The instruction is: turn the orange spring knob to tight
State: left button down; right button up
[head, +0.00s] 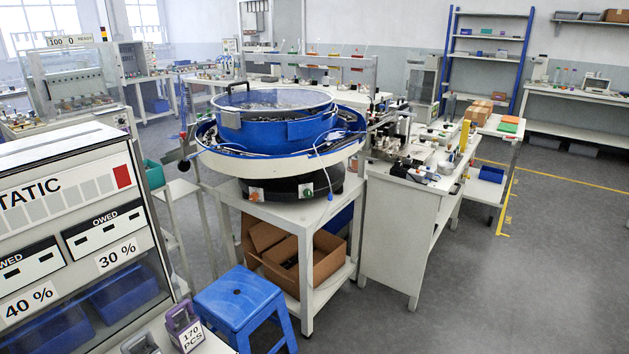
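A blue bowl feeder (262,134) stands on a white bench (290,212) in the middle of the head view. On the front of its black base (322,186) is a small orange knob (256,196), on the left. A green knob (306,190) sits to its right on the same base. The orange knob is too small for me to read its setting or any marking. Neither of my grippers shows in this view.
A blue stool (238,306) stands in front of the bench. A cardboard box (326,256) is on the bench's lower shelf. A display cabinet (75,225) fills the left side. A white workbench (392,226) stands right of the feeder. Grey floor (480,290) is clear at the right.

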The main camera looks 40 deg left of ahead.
aim_at(253, 197)
jog(key=i+u, duration=0.25)
jog(key=i, duration=0.15)
jog(key=i+l+u, duration=0.25)
jog(key=i, duration=0.2)
jog(key=i+l+u, duration=0.1)
jog(key=i+u, duration=0.15)
jog(key=i, duration=0.15)
